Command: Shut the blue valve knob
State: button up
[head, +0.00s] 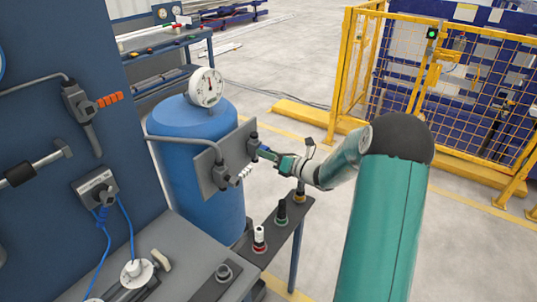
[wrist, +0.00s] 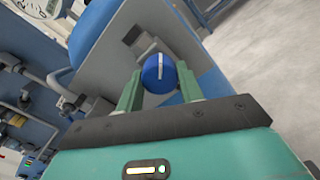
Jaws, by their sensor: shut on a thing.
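The blue valve knob (wrist: 161,74) is round with a white line across its face. In the wrist view it sits between the two green fingers of my gripper (wrist: 160,88), which are shut on it. In the head view my gripper (head: 270,155) reaches left to the grey plate (head: 212,170) beside the blue tank (head: 180,140). There the knob is mostly hidden by the fingers, with only a small bit of blue showing. In the wrist view the knob's white line runs nearly upright in the picture. The valve body behind the knob is partly hidden.
A pressure gauge (head: 206,87) tops the tank. Below my gripper a narrow dark shelf (head: 270,240) holds several upright coloured fittings. A blue panel (head: 60,130) with a valve with an orange handle (head: 109,100) stands left. A yellow fence (head: 400,70) is at the back right.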

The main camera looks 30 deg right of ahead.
jog(key=shift+m, duration=4.4)
jog(key=shift+f, duration=0.1)
jog(key=o, duration=1)
jog(key=shift+s, duration=0.15)
jog(key=v, duration=1.3)
jog(key=shift+s+d, duration=0.15)
jog(key=shift+s, duration=0.1)
